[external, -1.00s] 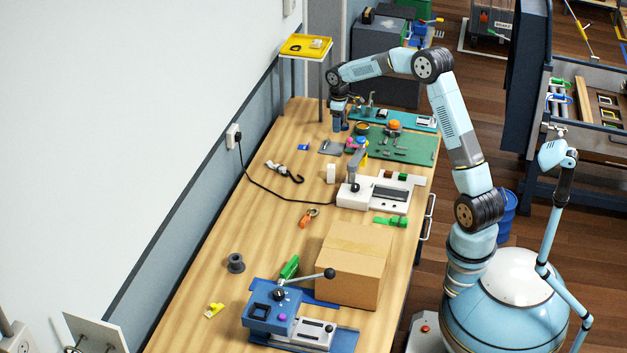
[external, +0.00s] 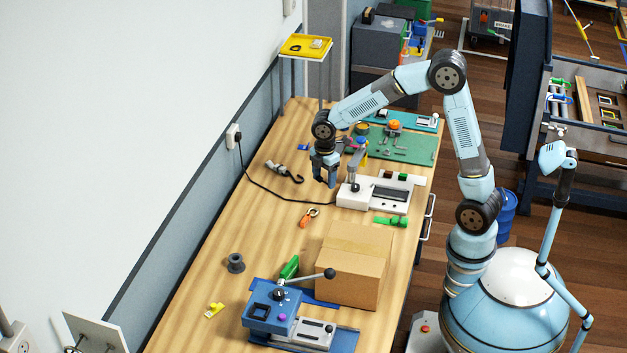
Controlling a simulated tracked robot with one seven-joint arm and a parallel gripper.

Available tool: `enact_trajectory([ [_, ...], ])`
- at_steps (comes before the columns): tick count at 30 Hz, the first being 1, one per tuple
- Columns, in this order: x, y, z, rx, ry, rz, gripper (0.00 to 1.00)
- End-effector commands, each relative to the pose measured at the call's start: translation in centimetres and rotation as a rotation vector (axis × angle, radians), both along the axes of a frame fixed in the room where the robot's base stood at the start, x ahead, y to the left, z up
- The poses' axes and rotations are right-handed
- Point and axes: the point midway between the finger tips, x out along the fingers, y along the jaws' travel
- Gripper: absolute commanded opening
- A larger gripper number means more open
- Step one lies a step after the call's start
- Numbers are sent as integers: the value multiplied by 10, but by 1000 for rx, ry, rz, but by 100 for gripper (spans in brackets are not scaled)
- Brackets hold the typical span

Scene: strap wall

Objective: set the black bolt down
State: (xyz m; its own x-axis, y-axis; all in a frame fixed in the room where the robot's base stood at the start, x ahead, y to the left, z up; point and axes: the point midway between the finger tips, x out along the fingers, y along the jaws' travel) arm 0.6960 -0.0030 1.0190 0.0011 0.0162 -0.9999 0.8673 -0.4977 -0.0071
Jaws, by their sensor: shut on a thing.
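My gripper (external: 324,183) is over the wooden workbench, pointing down, just left of the white device with a dark panel. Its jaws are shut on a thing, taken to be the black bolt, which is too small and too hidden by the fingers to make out. I cannot tell how high the fingertips are above the bench. The bench top (external: 205,290) is light wood and long.
The white device (external: 353,198) stands close right of my gripper. A cable with a hook (external: 285,170) lies to the left, an orange clip (external: 307,218) in front. Clear wood lies mid-left.

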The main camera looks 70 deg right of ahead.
Motion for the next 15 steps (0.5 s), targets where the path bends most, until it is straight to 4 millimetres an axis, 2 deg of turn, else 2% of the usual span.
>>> enact_trajectory([
  [1,-12,21,1,-2,-1,64,34],
  [6,-55,78,0,-7,0,271,34],
  [10,-84,107,-1,-12,-2,397,34],
  [15,-108,127,-3,-15,-1,494,34],
])
